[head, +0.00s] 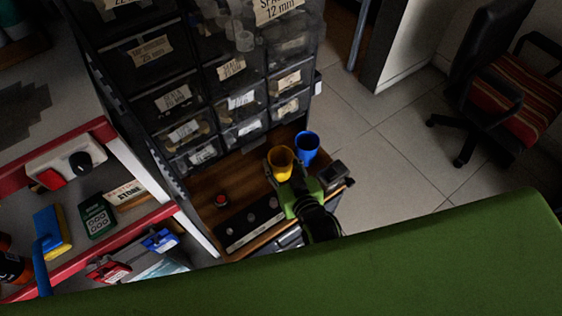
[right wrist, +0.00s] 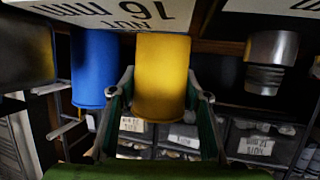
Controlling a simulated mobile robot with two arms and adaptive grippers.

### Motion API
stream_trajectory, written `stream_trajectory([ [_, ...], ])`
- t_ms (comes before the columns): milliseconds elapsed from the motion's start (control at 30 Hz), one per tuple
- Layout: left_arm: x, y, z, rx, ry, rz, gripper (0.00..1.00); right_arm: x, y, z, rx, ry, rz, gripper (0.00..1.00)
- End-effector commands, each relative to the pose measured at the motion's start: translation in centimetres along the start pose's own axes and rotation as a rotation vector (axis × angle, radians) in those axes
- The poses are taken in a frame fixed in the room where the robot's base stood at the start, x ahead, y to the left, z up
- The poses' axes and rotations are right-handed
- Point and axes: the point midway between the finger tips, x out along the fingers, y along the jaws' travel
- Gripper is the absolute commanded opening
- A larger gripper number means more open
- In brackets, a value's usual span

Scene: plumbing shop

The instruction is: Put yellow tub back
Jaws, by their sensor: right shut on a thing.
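The yellow tub (head: 280,163) is an open-topped cup at the right part of the wooden shelf under the drawer cabinet. My right gripper (head: 282,172) is shut on it, with a finger on each side. In the right wrist view the yellow tub (right wrist: 162,78) fills the space between the fingers (right wrist: 160,100). I cannot tell whether its base touches the shelf. A blue tub (head: 307,146) stands close beside it, to its right in the head view; it also shows in the right wrist view (right wrist: 94,70). My left gripper is in neither view.
The wooden shelf (head: 226,182) holds a small red-topped item (head: 221,200) and a dark strip with knobs (head: 255,224). A cabinet of labelled drawers (head: 236,98) rises behind. A red-edged shelf (head: 84,262) is at left. Tiled floor (head: 385,150) is clear at right, before a chair (head: 500,90).

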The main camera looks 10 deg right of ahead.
Motion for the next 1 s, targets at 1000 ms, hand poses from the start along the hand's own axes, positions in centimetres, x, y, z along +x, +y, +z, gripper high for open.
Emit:
stream_trajectory([
  [1000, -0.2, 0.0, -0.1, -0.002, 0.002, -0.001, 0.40, -9.8, 0.0, 0.1, 0.000, -0.003, 0.000, 0.51],
])
